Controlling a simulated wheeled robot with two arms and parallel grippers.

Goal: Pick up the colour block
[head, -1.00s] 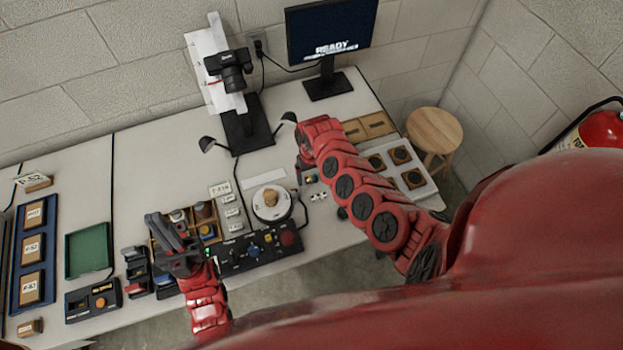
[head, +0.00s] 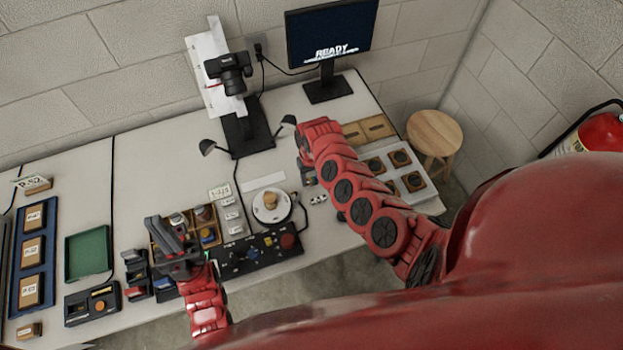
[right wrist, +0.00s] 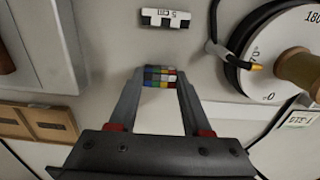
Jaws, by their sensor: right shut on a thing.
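The colour block (right wrist: 160,77), a small piece with a grid of coloured squares, sits between the fingertips of my right gripper (right wrist: 158,84) in the right wrist view. The fingers touch it on both sides, and the gripper is shut on it. A pale tabletop lies behind it; I cannot tell the height above the table. In the head view, my right arm mostly hides this gripper and the block. My left gripper (head: 168,235) is over the table's front, near the compartment tray, with its two dark fingers apart and nothing visible between them.
A round turntable (head: 272,217) bearing a brown object stands left of my right gripper. A small scale bar (right wrist: 165,18) lies close by. A control panel (head: 240,262), a camera stand (head: 247,130), a monitor (head: 330,40) and a tray of dark round pieces (head: 419,196) surround the area.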

